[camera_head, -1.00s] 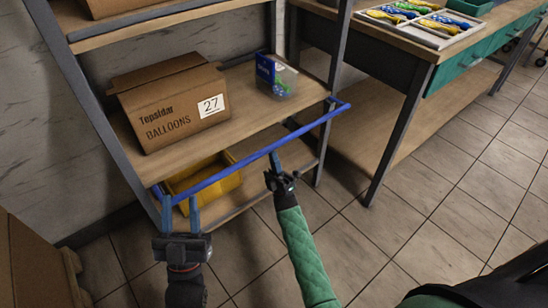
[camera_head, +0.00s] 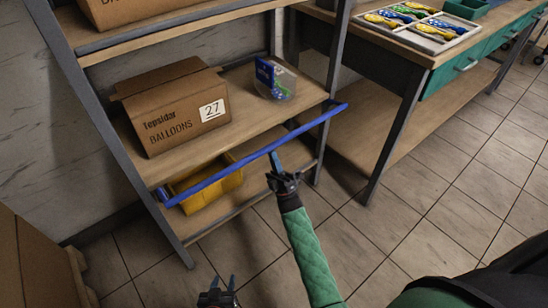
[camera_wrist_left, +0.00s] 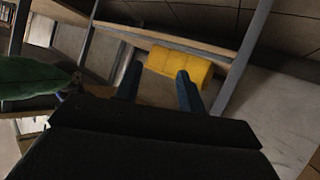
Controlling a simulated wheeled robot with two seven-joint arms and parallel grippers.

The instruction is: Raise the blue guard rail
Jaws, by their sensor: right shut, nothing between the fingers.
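The blue guard rail (camera_head: 235,172) runs slantwise along the front of the shelf rack, its right end past the right post and its left end near the left post. My right gripper (camera_head: 274,155) is shut and empty, its fingertips just below the rail's middle; I cannot tell if they touch it. My left gripper (camera_head: 223,279) is low at the bottom edge of the head view, apart from the rail. Its fingers are spread and empty, as the left wrist view (camera_wrist_left: 159,70) also shows.
A balloon carton (camera_head: 175,112) and a clear container (camera_head: 276,80) stand on the middle shelf. A yellow bin (camera_head: 213,190) sits below, behind the rail; it also shows in the left wrist view (camera_wrist_left: 180,65). A workbench (camera_head: 402,60) stands to the right. Floor in front is clear.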

